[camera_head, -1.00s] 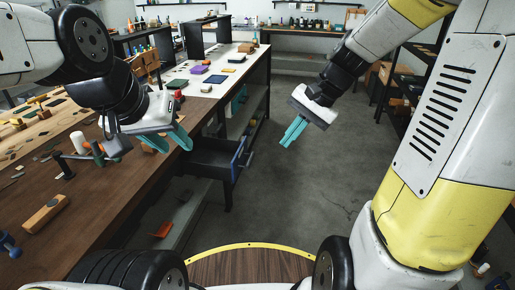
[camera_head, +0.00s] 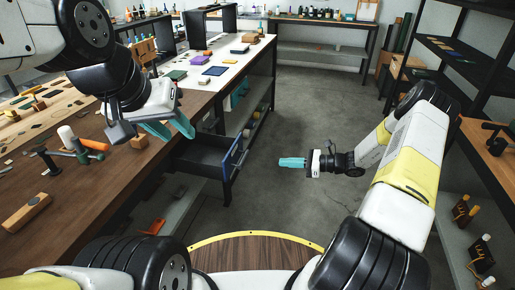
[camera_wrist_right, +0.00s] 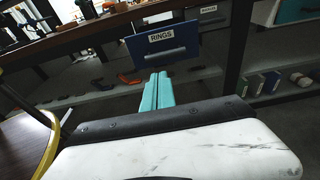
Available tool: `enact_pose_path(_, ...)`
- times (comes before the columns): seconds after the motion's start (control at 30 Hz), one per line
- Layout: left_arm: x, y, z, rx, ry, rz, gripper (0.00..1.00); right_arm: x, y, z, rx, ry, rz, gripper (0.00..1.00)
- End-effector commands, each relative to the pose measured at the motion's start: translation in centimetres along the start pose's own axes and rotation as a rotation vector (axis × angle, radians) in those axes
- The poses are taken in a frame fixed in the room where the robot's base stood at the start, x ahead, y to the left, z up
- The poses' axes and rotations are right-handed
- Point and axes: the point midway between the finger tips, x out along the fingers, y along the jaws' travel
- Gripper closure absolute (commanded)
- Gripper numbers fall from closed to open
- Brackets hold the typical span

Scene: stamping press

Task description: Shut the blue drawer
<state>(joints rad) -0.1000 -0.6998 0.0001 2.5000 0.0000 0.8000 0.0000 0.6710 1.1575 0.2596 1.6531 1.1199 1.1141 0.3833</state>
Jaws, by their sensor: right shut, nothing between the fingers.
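The blue drawer (camera_head: 233,158) stands pulled out from under the brown workbench, its dark inside showing from above. In the right wrist view the blue drawer front (camera_wrist_right: 140,49) faces me, with a "RINGS" label and a bar handle. My right gripper (camera_head: 282,162) is shut and empty, to the right of the drawer front and apart from it, pointing left at it. Its closed teal fingers (camera_wrist_right: 158,78) show just below the front in the right wrist view. My left gripper (camera_head: 170,129) is open and empty above the bench, left of the drawer; its fingers are apart.
The brown workbench (camera_head: 95,205) holds a wooden block (camera_head: 26,212), a hammer-like tool with an orange handle (camera_head: 92,144) and small parts. A lower shelf (camera_head: 180,205) runs beneath it. The grey floor (camera_head: 290,110) is clear. Dark shelving stands at the right.

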Motion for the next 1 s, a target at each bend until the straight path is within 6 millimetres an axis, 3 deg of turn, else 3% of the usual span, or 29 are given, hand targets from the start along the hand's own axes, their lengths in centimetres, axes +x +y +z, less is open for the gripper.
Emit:
enact_pose_path(0.17, 0.0, 0.0, 0.0, 0.000, 0.000, 0.000, 0.64, 1.9, 0.0, 0.0, 0.003, -0.003, 0.001, 1.00)
enact_pose_path(0.63, 0.0, 0.0, 0.0, 0.000, 0.000, 0.000, 0.64, 11.4, 0.1, -0.1, 0.001, -0.001, 0.003, 1.00)
enact_pose_path(0.8, 0.0, 0.0, 0.0, 0.000, 0.000, 0.000, 0.64, 13.3, 0.0, 0.0, 0.000, -0.001, 0.002, 1.00)
enact_pose_path(1.0, 0.0, 0.0, 0.0, 0.000, 0.000, 0.000, 0.64, 13.9, 0.0, 0.0, 0.001, -0.001, 0.000, 1.00)
